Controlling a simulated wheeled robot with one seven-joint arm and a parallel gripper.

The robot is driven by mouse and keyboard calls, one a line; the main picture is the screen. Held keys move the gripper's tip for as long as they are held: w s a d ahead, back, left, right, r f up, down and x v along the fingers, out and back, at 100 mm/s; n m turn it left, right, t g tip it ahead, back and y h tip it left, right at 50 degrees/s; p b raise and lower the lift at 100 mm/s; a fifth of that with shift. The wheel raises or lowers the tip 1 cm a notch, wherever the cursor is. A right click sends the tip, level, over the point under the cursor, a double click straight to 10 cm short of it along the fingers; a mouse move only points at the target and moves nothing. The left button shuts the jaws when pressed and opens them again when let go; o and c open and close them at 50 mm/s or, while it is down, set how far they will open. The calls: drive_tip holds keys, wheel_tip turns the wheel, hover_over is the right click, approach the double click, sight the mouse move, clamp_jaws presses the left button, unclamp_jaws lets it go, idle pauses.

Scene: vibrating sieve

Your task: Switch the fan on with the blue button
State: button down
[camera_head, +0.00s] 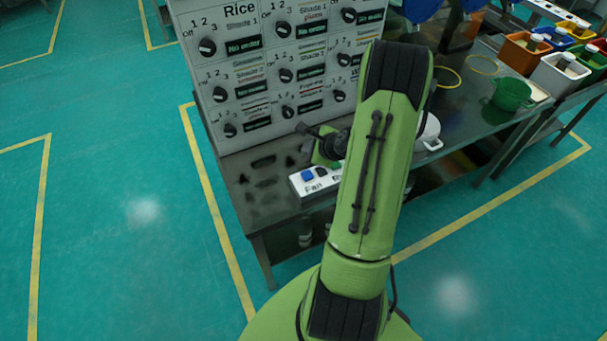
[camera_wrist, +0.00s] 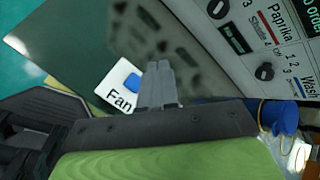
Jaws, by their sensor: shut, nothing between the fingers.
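The blue button (camera_head: 307,175) sits on a white switch box (camera_head: 318,189) labelled Fan, near the front left of the metal table. In the wrist view the blue button (camera_wrist: 132,82) shows just left of my gripper (camera_wrist: 158,67), beside the Fan lettering. My gripper's grey fingers are shut together and empty. The fingers cover the part of the box right of the blue button. I cannot tell their exact height above the box. In the head view my arm hides most of the gripper and the box's right end.
A large panel (camera_head: 233,76) of black dials and labels stands behind the box. Dark patches mark the table (camera_head: 250,198) left of the box, which is otherwise clear.

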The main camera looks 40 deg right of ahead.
sight(309, 177)
drive_tip(key=shift+f+b, duration=3.65)
drive_tip(key=shift+f, duration=0.75)
drive_tip(key=shift+f+b, duration=0.35)
drive_tip(key=shift+f, duration=0.05)
drive_tip(key=shift+f+b, duration=0.45)
drive_tip(key=shift+f, duration=0.05)
drive_tip(key=shift+r, duration=0.1)
drive_tip(key=shift+r+p, duration=0.75)
drive_tip(key=shift+r, duration=0.1)
wheel_tip(309, 177, up, 5)
drive_tip(key=p, duration=0.4)
drive_tip(key=shift+r, duration=0.1)
